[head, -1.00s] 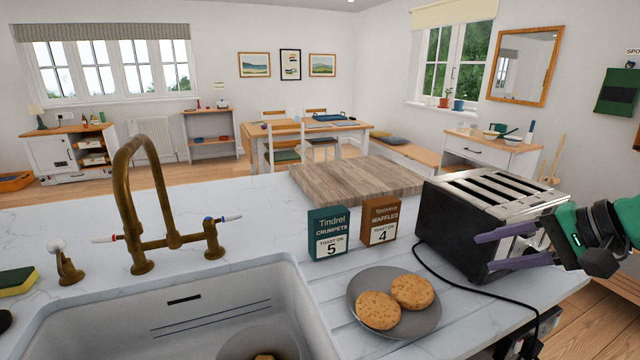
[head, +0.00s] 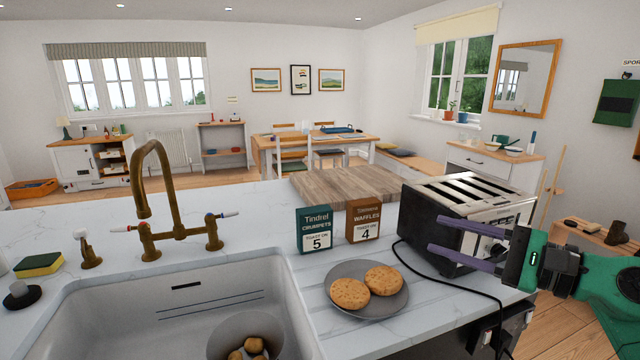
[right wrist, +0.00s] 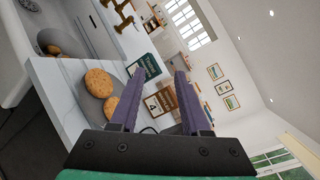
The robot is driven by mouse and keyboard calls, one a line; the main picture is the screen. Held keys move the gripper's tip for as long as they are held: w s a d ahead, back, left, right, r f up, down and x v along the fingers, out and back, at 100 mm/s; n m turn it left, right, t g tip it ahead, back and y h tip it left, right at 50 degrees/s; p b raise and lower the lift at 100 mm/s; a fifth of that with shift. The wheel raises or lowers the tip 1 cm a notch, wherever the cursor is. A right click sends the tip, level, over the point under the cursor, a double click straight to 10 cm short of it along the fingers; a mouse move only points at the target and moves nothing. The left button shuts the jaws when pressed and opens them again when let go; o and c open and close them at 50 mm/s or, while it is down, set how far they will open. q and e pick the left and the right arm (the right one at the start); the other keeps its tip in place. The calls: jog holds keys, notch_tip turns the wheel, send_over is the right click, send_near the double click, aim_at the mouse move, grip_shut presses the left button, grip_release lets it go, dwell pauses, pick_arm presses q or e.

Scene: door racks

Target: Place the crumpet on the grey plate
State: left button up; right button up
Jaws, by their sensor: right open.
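Two round golden crumpets lie side by side on the grey plate (head: 344,312) on the drainer, right of the sink. The left crumpet (head: 349,293) and the right crumpet (head: 383,280) also show in the right wrist view, as one crumpet (right wrist: 99,82) and another partly hidden by a finger (right wrist: 110,107). My right gripper (head: 436,238) is open and empty, its purple fingers in front of the toaster, right of and above the plate. I cannot tell whether it touches the toaster. My left gripper is not in view.
A black and steel toaster (head: 468,194) stands right of the plate, its cord crossing the counter. A crumpets box (head: 314,230), a waffles box (head: 363,219) and a wooden board (head: 350,184) stand behind. The sink (head: 130,310) holds a bowl (head: 222,340) with brown round items.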

jog(key=w+d+f+n+t+h, duration=0.1)
jog(key=d+f+n+t+h, duration=0.3)
jog(key=n, duration=0.8)
jog(key=w+d+f+n+t+h, duration=0.1)
jog(key=d+f+n+h, duration=0.1)
jog(key=n+h, duration=0.65)
jog(key=d+f+n+t+h, duration=0.3)
jog(key=d+f+n, duration=0.1)
jog(key=n, duration=1.1)
jog(key=s+f+m+g+h, duration=0.1)
jog(key=s+f+m+g, duration=0.3)
jog(key=f+m+g, duration=0.55)
jog(key=s+a+f+m+g+y, duration=0.2)
jog(key=s+a+f+m+g, duration=0.15)
jog(key=s+f, duration=0.6)
jog(key=s+a+f+m+g+y, duration=0.25)
jog(key=s+a+f+m, duration=0.2)
jog(key=s+f, duration=0.45)
notch_tip(320, 180, down, 24)
jog(key=g, duration=0.2)
jog(key=s+d+f+n+g+h, duration=0.1)
jog(key=s+d+f, duration=0.2)
jog(key=s+f, duration=1.1)
jog(key=s, duration=0.3)
jog(key=shift+s, duration=0.2)
